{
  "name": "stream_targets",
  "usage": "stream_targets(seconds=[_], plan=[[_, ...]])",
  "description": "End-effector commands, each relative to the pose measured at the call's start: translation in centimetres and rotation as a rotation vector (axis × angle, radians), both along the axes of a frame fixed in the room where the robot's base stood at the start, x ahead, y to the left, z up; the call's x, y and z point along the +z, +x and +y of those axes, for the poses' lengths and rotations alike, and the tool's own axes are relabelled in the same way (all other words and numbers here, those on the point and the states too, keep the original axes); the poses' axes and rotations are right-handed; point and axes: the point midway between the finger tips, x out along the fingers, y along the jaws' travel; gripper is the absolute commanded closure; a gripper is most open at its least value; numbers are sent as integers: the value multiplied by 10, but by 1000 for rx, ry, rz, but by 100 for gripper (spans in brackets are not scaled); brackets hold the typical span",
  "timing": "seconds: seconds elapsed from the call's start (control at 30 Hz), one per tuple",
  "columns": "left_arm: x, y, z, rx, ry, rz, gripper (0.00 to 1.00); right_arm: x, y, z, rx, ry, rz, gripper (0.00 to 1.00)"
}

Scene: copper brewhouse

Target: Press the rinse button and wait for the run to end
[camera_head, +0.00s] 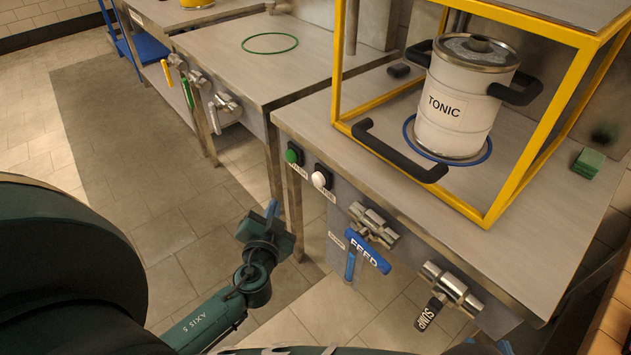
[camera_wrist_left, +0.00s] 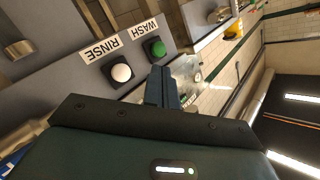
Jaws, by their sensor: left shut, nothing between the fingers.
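The white rinse button (camera_head: 321,179) is on the front panel of the right-hand bench, just right of the green wash button (camera_head: 293,154). The left wrist view shows the white button (camera_wrist_left: 121,72) under the label RINSE and the green button (camera_wrist_left: 155,47) by the label WASH. My left gripper (camera_head: 272,212) is shut and empty, in front of the panel and left of both buttons in the head view. Its closed fingers (camera_wrist_left: 162,88) show below the buttons in the wrist view, apart from the white one. A small blue tip at the head view's bottom edge may be my right gripper (camera_head: 505,347).
Below the buttons are a blue FEED valve handle (camera_head: 367,251) and a black SUMP handle (camera_head: 430,312). A white TONIC keg (camera_head: 452,105) stands on a blue ring inside a yellow frame (camera_head: 520,165) with a black bar handle. Floor left of the bench is clear.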

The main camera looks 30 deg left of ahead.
Motion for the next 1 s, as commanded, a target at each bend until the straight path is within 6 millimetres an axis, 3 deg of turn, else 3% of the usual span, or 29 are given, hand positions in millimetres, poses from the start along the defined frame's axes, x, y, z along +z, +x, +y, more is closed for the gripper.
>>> stream_targets(seconds=[0.47,0.6,1.0], plan=[[1,56,-23,0,-2,-1,100,9,-1,-2,-11,17,-5,64],[-2,69,-29,1,-3,0,100,0,-2,-2,-8,8,0,64],[0,79,-33,0,-1,1,100,-4,0,1,2,-5,4,64]])
